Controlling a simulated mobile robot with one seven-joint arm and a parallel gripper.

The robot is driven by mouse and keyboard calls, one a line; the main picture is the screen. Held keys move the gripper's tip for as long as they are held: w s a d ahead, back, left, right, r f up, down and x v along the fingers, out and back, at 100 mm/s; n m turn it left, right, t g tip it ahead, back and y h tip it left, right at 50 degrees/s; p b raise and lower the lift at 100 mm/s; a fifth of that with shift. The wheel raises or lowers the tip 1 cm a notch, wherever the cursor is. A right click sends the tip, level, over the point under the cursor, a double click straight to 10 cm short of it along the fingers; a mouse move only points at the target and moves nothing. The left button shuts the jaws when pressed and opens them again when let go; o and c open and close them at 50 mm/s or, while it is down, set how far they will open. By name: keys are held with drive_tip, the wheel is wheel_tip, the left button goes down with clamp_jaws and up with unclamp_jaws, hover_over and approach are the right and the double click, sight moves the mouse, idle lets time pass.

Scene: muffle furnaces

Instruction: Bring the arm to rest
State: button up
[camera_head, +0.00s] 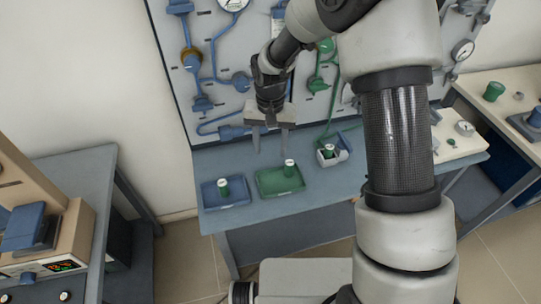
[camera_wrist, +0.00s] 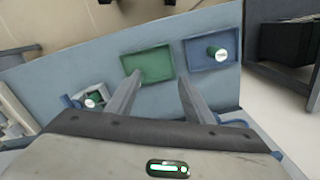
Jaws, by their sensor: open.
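My gripper (camera_head: 270,145) is open and empty, fingers pointing down above the blue-grey bench (camera_head: 330,195). It hangs behind and above a green tray (camera_head: 268,184) that holds a green cylinder (camera_head: 290,168) with a white top. In the wrist view, my gripper (camera_wrist: 160,82) has its fingers apart, with the green tray (camera_wrist: 150,57) beyond them; the cylinder in that tray is not visible there. My arm is bent, its forearm reaching toward the wall panel.
A blue tray (camera_head: 209,194) with a green cylinder (camera_head: 223,187) stands left of the green one. A white-and-blue holder (camera_head: 339,156) with a green cylinder (camera_head: 328,151) is to the right. A panel with pipes and gauges (camera_head: 225,60) rises behind. A furnace (camera_head: 60,235) stands at left.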

drive_tip(key=shift+r, duration=0.6)
drive_tip(key=s+d+r+t+p, duration=0.1)
drive_tip(key=s+d+r, duration=0.25)
drive_tip(key=r, duration=0.55)
drive_tip(key=s+d+r+t+p, duration=0.15)
drive_tip(key=d+r, duration=0.25)
drive_tip(key=r, duration=0.5)
drive_tip(key=s+d+r+t, duration=0.1)
drive_tip(key=s+d+r, duration=0.1)
drive_tip(key=s, duration=0.3)
drive_tip(key=s+d+r+t, duration=0.1)
drive_tip(key=s+d+r, duration=0.2)
drive_tip(key=s+r, duration=0.2)
drive_tip(key=s+d+r+n+t+p, duration=0.1)
drive_tip(key=s+d+r, duration=0.1)
drive_tip(key=s, duration=0.5)
drive_tip(key=shift+s+d+r, duration=0.15)
drive_tip(key=shift+r, duration=0.75)
